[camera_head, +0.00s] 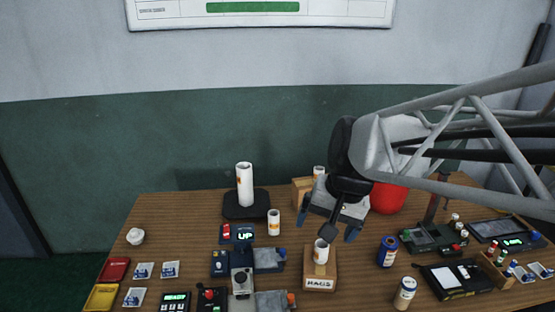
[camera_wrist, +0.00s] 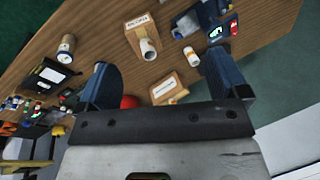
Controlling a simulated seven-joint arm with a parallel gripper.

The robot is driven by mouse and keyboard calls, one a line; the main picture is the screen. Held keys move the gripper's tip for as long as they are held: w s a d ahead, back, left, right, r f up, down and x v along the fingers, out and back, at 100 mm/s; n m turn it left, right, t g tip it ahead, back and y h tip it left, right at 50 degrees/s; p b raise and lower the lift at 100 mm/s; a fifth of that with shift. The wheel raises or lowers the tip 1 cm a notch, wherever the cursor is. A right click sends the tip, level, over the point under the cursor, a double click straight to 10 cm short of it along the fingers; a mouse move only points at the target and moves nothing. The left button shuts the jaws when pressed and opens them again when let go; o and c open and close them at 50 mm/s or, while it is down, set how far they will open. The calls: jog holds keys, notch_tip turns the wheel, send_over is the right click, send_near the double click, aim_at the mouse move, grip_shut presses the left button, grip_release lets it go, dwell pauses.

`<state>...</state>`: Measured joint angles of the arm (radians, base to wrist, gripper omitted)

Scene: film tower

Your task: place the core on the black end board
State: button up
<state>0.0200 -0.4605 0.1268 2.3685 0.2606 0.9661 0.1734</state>
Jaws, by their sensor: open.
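A flat black board (camera_head: 236,212) lies on the table left of centre in the head view. A tall white roll (camera_head: 244,180) with small orange marks stands upright on it. A shorter white core (camera_head: 274,222) stands on the table to its right; it also shows in the wrist view (camera_wrist: 191,57). My gripper (camera_head: 329,223) is open and empty, with blue fingers apart, above the table behind the RAGS block. It also shows in the wrist view (camera_wrist: 158,62).
A wooden block (camera_head: 300,190) with a white roll (camera_head: 319,171) stands behind my gripper, beside a red round thing (camera_head: 388,197). A device with an UP display (camera_head: 243,236) stands left of the RAGS block. A blue can (camera_head: 388,251) and black devices are at right.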

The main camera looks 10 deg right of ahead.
jog(key=s+d+f+n+h, duration=0.1)
jog(key=s+d+n+h, duration=0.1)
jog(key=s, duration=0.7)
jog(key=shift+s+d+f+n+t+h, duration=0.3)
jog(key=shift+s+d+n+t, duration=0.1)
jog(key=shift+d+n, duration=0.35)
